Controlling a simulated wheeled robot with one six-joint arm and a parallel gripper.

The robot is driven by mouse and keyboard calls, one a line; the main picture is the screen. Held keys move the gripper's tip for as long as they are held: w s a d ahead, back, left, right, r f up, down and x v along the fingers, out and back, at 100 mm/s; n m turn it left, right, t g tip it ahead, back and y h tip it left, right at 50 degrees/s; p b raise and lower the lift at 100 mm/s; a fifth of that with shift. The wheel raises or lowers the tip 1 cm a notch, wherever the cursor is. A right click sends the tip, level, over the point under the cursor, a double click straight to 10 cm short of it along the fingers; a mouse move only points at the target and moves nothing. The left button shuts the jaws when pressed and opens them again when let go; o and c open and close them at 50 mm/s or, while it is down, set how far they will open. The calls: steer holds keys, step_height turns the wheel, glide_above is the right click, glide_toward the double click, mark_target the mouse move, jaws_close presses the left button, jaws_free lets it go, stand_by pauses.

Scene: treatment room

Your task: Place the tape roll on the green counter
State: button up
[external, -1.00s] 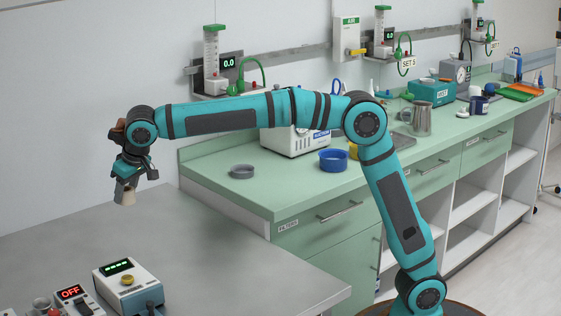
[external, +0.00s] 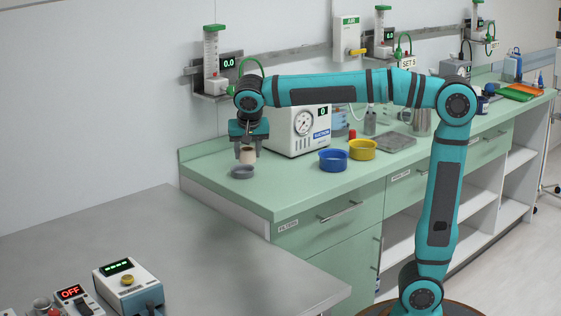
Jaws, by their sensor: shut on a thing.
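My gripper (external: 248,148) is shut on the tape roll (external: 247,156), a small beige roll. The gripper points down and holds the roll over the left end of the green counter (external: 275,194). The roll appears just above or behind a grey ring-shaped dish (external: 242,172) on the counter. I cannot tell how large the gap is between the roll and the counter. The fingers partly hide the roll's upper part.
A white device with a gauge (external: 297,130) stands right of my gripper. A blue dish (external: 333,160) and a yellow dish (external: 362,150) sit further right. The counter's front left is clear. A grey table (external: 190,235) lies in the foreground.

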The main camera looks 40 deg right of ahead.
mark_target(281, 190)
steer(key=s+d+f+m, duration=0.1)
steer(key=s+d+m, duration=0.25)
steer(key=d, duration=0.55)
steer(key=shift+n+g+h, duration=0.35)
steer(key=shift+g+h, duration=0.05)
steer(key=shift+s+f, duration=0.2)
steer(key=shift+f, duration=2.35)
steer(key=shift+s+f, duration=0.15)
steer(key=shift+f, duration=2.4)
steer(key=shift+f, duration=0.2)
steer(key=o, duration=1)
steer(key=shift+c, duration=0.2)
steer(key=shift+r, duration=0.1)
steer(key=v, duration=1.2)
steer(key=shift+d+r, duration=0.1)
steer(key=shift+d, duration=0.05)
